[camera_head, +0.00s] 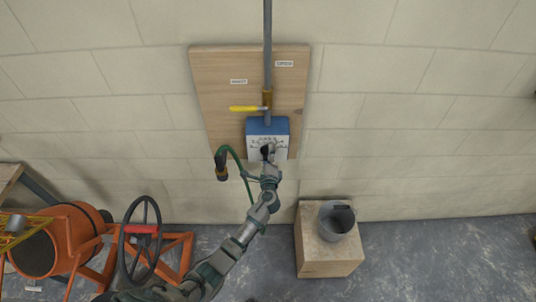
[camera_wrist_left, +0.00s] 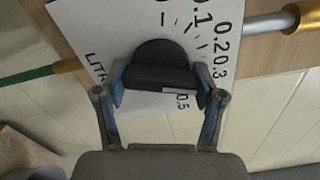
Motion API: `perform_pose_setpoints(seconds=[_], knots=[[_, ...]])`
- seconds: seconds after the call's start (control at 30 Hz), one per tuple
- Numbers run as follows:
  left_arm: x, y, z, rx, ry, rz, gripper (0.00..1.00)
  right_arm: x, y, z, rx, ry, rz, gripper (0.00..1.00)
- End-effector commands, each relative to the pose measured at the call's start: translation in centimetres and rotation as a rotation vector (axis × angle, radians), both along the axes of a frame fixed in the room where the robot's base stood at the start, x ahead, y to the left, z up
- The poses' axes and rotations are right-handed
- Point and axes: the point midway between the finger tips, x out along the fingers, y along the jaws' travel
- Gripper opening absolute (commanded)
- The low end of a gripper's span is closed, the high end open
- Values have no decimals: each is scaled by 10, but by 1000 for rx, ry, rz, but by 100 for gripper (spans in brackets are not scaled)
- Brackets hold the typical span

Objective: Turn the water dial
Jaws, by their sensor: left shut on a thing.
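The water dial is a black knob (camera_wrist_left: 160,68) on a white scale plate (camera_wrist_left: 115,22) with numbers such as 0.1, 0.2, 0.3 and 0.5 and tick marks around it. The plate is the front of a blue-topped box (camera_head: 267,126) on a wooden board. My left gripper (camera_wrist_left: 165,88) is shut on the dial, one finger on each side of its grip bar. In the head view my left gripper (camera_head: 268,157) reaches up to the plate and hides part of the dial. My right gripper is not in view.
A pipe with a yellow lever (camera_head: 246,109) runs down to the box. A green hose with a nozzle (camera_head: 221,165) hangs left of it. A grey bucket (camera_head: 336,222) stands on a wooden block (camera_head: 328,260) at right. An orange mixer (camera_head: 60,240) stands at lower left.

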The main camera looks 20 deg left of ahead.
Motion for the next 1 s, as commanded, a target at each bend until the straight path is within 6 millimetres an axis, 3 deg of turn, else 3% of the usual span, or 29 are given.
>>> perform_pose_setpoints(seconds=[0.03,0.2,0.23,0.3,0.73,1.0], knots=[[-2,-3,-7,-2,12,-7,34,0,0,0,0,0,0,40],[-2,-4,-8,-4,14,-7,34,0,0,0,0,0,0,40],[-2,-3,-8,-4,14,-7,76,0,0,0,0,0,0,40],[-2,-3,-8,-4,13,-6,94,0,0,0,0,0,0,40],[-8,-3,-4,-5,5,-3,94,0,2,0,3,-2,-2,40],[-60,-19,-5,-5,7,-4,94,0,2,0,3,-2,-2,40]])
